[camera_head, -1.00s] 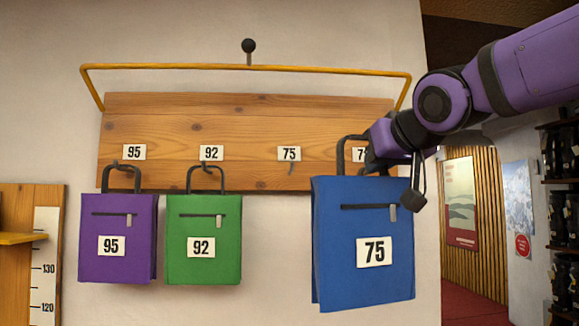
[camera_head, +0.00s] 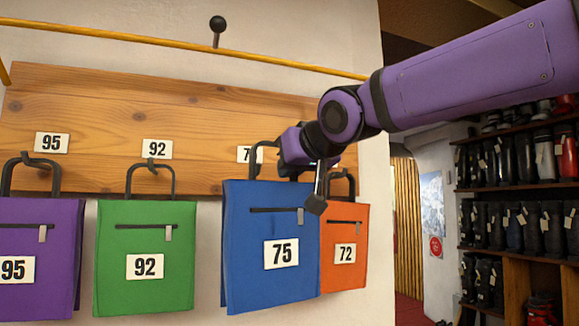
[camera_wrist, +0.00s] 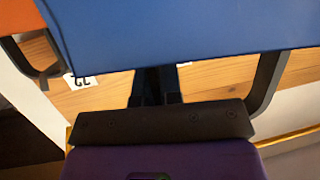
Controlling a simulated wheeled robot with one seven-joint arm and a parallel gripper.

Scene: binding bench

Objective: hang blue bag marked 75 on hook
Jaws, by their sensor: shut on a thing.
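The blue bag marked 75 (camera_head: 265,225) hangs from my gripper (camera_head: 300,165), which is shut on its dark handle. In the head view the bag is in front of the board, left of and partly over the orange bag. The label 75 (camera_head: 246,154) on the board is partly covered by the bag's handle, and the hook under it is hidden. In the wrist view the blue bag (camera_wrist: 190,25) fills the top, with its handle (camera_wrist: 268,85) at the right. The fingers are dark there and their grip is hard to make out.
A green bag (camera_head: 145,285) marked 92 and a purple bag (camera_head: 50,225) marked 95 hang to the left. An orange bag (camera_head: 345,215) marked 72 hangs to the right. A yellow rail (camera_head: 180,45) runs above the wooden board (camera_head: 110,105). Boot shelves (camera_head: 515,210) stand far right.

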